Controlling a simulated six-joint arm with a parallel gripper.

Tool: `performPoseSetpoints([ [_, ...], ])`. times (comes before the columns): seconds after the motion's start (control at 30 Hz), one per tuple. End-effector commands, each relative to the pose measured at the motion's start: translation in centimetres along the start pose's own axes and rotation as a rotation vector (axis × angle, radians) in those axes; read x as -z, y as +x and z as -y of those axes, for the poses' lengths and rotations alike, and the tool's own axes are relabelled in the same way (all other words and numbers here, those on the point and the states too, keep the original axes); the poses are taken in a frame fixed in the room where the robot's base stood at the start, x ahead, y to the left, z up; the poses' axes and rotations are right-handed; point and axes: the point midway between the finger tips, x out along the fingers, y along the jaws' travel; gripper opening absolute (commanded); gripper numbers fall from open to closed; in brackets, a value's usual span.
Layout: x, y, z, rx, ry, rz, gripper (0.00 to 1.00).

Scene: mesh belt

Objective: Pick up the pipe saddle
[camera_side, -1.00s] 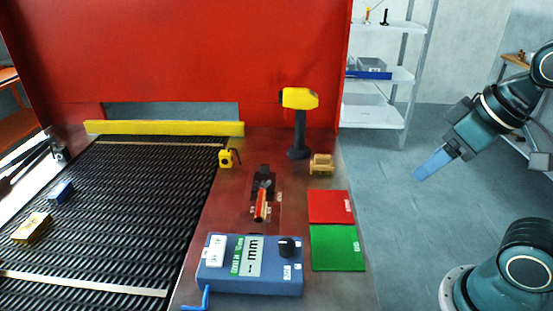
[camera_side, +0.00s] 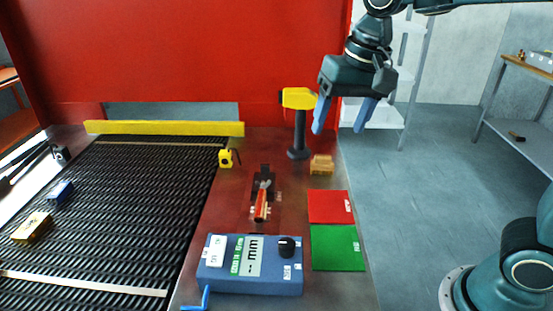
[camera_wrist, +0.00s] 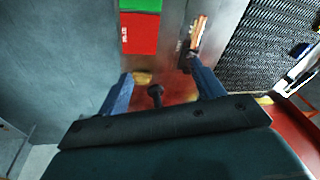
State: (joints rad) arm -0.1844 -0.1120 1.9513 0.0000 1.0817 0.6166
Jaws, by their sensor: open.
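The likely pipe saddle is a small tan-orange piece (camera_side: 321,164) on the metal bench, right of the black post's base and behind the red pad. Its fine shape is hard to make out. In the wrist view it shows as a tan piece (camera_wrist: 143,78) close to the left finger. My gripper (camera_side: 339,128) is open and empty, with its blue fingers pointing down, above and slightly right of the piece. In the wrist view its fingers (camera_wrist: 160,74) stand wide apart.
A yellow-headed device on a black post (camera_side: 299,130) stands close left of my gripper. A red pad (camera_side: 329,206), green pad (camera_side: 337,247) and blue gauge box (camera_side: 250,279) lie nearer the camera. The mesh belt (camera_side: 130,200) carries a blue and a yellow block.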

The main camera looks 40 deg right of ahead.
Motion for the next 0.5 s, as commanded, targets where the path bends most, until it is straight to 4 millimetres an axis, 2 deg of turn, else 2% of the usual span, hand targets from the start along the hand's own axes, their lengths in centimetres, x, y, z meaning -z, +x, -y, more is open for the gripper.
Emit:
performPoseSetpoints([
  [0.2, 2.4, 2.5, 4.1, -0.04, 0.11, 0.063, 0.67],
  [0.5, 4.4, 6.8, 9.5, -0.111, 0.261, 0.128, 0.67],
])
